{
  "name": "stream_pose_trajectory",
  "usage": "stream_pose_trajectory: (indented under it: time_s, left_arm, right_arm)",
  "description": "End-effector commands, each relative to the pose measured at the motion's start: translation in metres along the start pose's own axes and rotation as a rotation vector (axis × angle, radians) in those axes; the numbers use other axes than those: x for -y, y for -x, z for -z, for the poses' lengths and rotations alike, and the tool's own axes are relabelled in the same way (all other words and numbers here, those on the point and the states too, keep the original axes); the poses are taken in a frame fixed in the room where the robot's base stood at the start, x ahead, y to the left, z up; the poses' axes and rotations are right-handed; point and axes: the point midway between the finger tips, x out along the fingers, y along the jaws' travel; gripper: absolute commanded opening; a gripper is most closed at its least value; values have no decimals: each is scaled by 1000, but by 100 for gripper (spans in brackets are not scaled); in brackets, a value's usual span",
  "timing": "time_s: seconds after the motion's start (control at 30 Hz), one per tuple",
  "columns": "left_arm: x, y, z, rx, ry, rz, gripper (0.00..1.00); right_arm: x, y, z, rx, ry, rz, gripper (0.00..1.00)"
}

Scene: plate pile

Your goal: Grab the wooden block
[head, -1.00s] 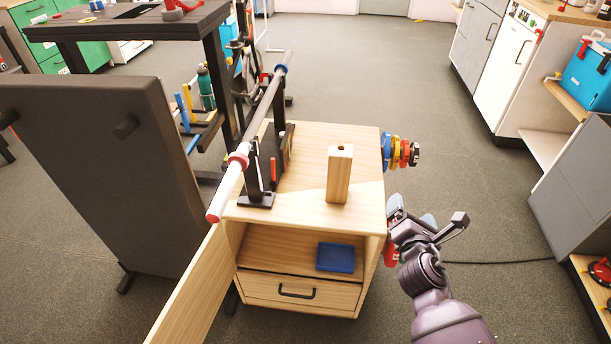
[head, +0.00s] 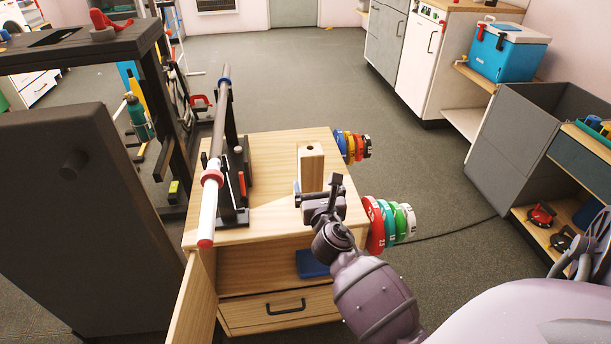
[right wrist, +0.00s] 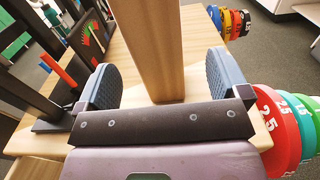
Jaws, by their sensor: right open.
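The wooden block (head: 312,165) stands upright on top of the light wood cabinet (head: 268,150). It is a tall, pale block with a small dark hole in its top. My right gripper (head: 318,188) is at the near side of the block, low over the cabinet top, and partly hides its lower part. In the right wrist view, the block (right wrist: 150,45) rises between the two blue-grey finger pads of the open gripper (right wrist: 157,80). Gaps show on both sides of the block, so the pads appear apart from it. My left gripper is not in view.
A barbell (head: 216,160) on a black stand lies along the cabinet's left side. Coloured weight plates (head: 376,225) hang on the cabinet's right side, close to my right arm, with more plates (head: 352,146) farther back. A blue tray (head: 312,263) sits on the shelf below.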

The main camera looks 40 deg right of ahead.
Motion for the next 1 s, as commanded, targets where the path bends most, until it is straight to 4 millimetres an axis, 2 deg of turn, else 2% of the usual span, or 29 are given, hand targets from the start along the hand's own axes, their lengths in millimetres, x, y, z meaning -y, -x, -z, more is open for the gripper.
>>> stream_pose_trajectory:
  time_s: [0.1, 0.37, 0.53, 0.7, 1.0]
  left_arm:
    - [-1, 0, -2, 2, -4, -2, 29]
    - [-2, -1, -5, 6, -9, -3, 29]
    - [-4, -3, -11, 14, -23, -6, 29]
    - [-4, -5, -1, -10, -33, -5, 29]
    - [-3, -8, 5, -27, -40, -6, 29]
  right_arm:
    - [0, -16, 2, -2, 0, 0, 94]
    - [-1, -30, 3, -2, -1, 0, 94]
    - [-4, -50, 8, -5, 1, -1, 94]
    - [-5, -70, 7, -4, 0, -1, 94]
    - [-5, -77, 4, -1, -3, -2, 94]
